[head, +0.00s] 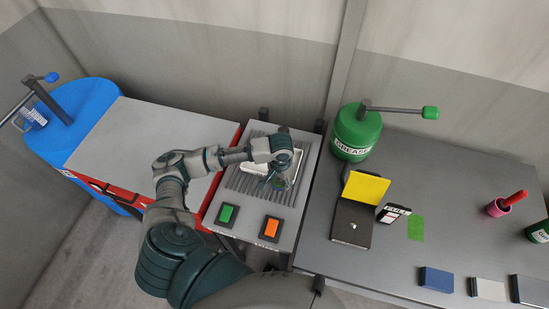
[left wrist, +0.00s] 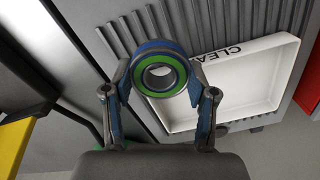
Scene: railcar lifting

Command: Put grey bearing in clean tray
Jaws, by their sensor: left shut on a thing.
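The bearing, a ring with a green face and a blue outer band (left wrist: 160,55), sits between both fingers in the left wrist view. In the head view my arm and fingers mostly hide it. The clean tray, white and shallow with lettering partly cut off by the bearing, lies beside and beyond the bearing in the left wrist view (left wrist: 262,82). In the head view its white edge (head: 256,168) shows under my left wrist on the ribbed plate. The bearing appears held above the plate, overlapping the tray's near edge in the picture. My right gripper is not in view.
The ribbed bench (head: 245,182) has a green button (head: 228,214) and an orange button (head: 271,228) at its front. The left grey tabletop (head: 150,140) is clear.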

